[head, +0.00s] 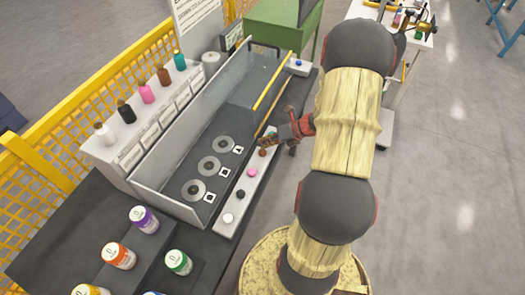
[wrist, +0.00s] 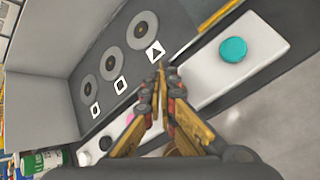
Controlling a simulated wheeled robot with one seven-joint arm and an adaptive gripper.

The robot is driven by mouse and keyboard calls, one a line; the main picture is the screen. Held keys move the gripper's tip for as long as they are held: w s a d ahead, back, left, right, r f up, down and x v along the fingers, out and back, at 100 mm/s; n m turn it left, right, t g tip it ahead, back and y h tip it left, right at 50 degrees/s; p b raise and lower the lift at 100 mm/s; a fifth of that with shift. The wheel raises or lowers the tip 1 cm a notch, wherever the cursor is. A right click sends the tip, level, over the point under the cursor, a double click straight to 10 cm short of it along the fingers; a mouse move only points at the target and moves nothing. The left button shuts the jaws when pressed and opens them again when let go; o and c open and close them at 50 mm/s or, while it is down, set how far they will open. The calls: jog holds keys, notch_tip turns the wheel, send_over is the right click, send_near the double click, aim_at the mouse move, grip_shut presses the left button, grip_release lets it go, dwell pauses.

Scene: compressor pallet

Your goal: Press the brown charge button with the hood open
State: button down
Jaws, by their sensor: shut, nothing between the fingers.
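The brown button (head: 262,153) is in the row on the pale button strip (head: 233,207) along the bay's right side. My gripper (head: 263,142) is shut and empty, its tips close to the brown button in the head view; I cannot tell whether they touch it. In the wrist view my shut fingers (wrist: 159,70) hide the brown button, between the teal button (wrist: 233,49) and the pink button (wrist: 130,118). The clear hood (head: 258,83) with a yellow bar (head: 275,78) is at the bay's far end; the near part with several discs is uncovered.
A black button (head: 240,194) and a white button (head: 228,218) share the strip. A blue button (head: 298,63) is on a separate box. Bottles (head: 146,92) line the left shelf. Labelled jars (head: 119,256) stand at the near left. Floor at right is clear.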

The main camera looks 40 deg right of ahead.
aim_at(264, 151)
jog(key=shift+r+p, duration=2)
jog(key=shift+r, duration=0.3)
jog(key=shift+f, duration=0.1)
jog(key=shift+n, duration=0.6)
jog(key=s+a+r+n+g, duration=0.55)
jog(key=s+a+n, duration=0.45)
jog(key=n, duration=0.8)
jog(key=s+a+r+n+t+h+b, duration=0.1)
jog(key=s+a+r+n+h, duration=0.1)
jog(key=a+r+n, duration=0.7)
jog(key=s+a+r+n+t+h+b, duration=0.1)
jog(key=s+a+r+n+t+h, duration=0.1)
jog(key=a+r+n, duration=0.6)
notch_tip(264, 151, up, 5)
jog(key=n, duration=0.3)
jog(key=shift+s+a, duration=0.25)
jog(key=shift+a, duration=0.1)
